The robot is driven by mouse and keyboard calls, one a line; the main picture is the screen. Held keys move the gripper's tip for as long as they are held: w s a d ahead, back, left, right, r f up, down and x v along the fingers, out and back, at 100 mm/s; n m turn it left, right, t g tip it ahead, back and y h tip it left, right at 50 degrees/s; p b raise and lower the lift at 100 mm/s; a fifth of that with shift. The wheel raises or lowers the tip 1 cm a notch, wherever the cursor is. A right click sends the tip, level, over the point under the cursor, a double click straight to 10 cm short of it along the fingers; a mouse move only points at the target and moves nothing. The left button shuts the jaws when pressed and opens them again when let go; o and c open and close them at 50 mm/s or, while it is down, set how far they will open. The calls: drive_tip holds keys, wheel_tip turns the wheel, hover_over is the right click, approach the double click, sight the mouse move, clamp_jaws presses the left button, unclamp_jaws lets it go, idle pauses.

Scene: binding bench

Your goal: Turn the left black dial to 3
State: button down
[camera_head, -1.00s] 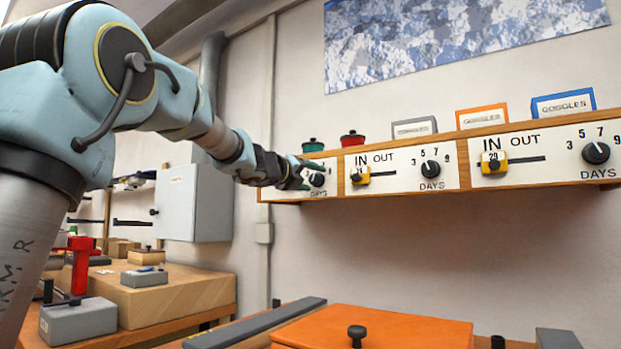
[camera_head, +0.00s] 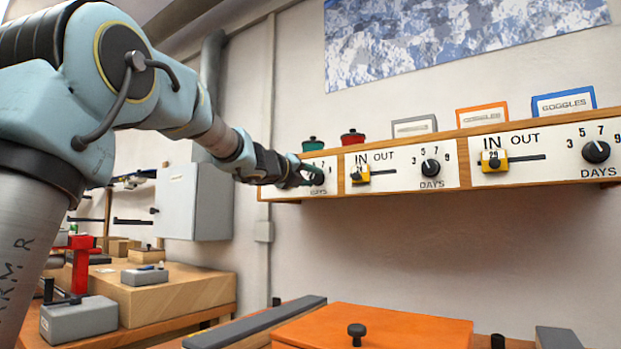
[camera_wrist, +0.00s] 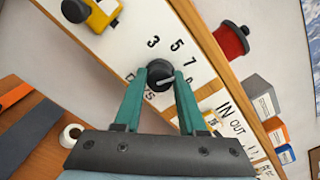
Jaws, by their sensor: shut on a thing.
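The left black dial (camera_head: 318,180) is on the leftmost white panel, partly hidden by my gripper in the head view. In the wrist view the dial (camera_wrist: 159,74) is a round black knob with a pale pointer line. The numbers 3, 5 and 7 show around it; a finger partly covers the 9. The pointer slants to the right, roughly toward the 7 side; the exact setting is hard to tell. My gripper (camera_wrist: 161,76) has its two teal fingers on either side of the dial, shut on it. It also shows in the head view (camera_head: 303,176).
The middle panel has a yellow slider (camera_head: 360,175) and another dial (camera_head: 430,168); the right panel has a similar slider (camera_head: 493,161) and dial (camera_head: 596,152). Green (camera_head: 313,144) and red (camera_head: 352,138) pots stand on the shelf above. An orange box (camera_head: 380,328) lies below.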

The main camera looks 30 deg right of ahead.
drive_tip(key=shift+n, duration=0.3)
drive_tip(key=n+p, duration=0.2)
drive_tip(key=shift+r+n, duration=0.1)
drive_tip(key=shift+n, duration=0.3)
drive_tip(key=n+p, duration=0.3)
drive_tip(key=n, duration=0.1)
drive_tip(key=shift+n, duration=0.3)
drive_tip(key=n+p, duration=0.3)
drive_tip(key=n, duration=0.2)
drive_tip(key=shift+p, duration=0.4)
drive_tip(key=shift+f+n+p, duration=0.3)
drive_tip(key=shift+n+p, duration=0.5)
drive_tip(key=shift+n, duration=0.6)
drive_tip(key=shift+c, duration=2.4)
unclamp_jaws()
